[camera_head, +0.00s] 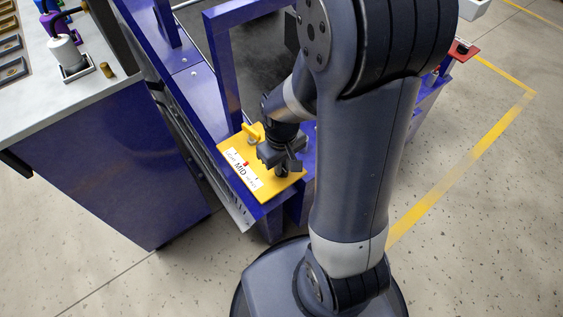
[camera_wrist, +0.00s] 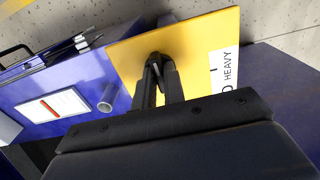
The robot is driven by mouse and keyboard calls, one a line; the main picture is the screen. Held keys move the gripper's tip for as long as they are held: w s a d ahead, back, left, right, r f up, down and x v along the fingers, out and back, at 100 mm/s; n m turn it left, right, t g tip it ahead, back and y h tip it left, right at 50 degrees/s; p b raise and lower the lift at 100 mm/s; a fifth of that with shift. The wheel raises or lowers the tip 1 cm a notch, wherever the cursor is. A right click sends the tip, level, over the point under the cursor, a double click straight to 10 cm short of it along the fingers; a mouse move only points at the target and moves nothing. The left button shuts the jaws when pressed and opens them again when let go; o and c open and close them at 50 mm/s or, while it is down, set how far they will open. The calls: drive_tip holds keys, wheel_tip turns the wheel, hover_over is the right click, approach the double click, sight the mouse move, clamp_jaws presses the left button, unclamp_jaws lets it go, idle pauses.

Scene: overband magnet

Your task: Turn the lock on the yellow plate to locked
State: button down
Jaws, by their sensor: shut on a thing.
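The yellow plate (camera_head: 285,186) sits on the blue frame, and it also fills the upper middle of the wrist view (camera_wrist: 203,40). My gripper (camera_head: 279,165) is low over the right part of the plate. In the wrist view my gripper (camera_wrist: 157,66) has its two dark fingers close together against the plate, shut on a small dark piece that I take to be the lock. The fingers hide most of the lock, so which way it is turned cannot be told.
Blue frame posts stand close around. A grey-topped bench (camera_head: 60,105) with small items stands at left. Open floor lies at right.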

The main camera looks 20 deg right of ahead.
idle(0.4)
drive_tip(key=c, duration=1.5)
unclamp_jaws()
wheel_tip(320, 180, up, 11)
drive_tip(key=p, duration=0.3)
drive_tip(key=shift+f, duration=0.1)
wheel_tip(320, 180, down, 11)
drive_tip(key=b, duration=0.3)
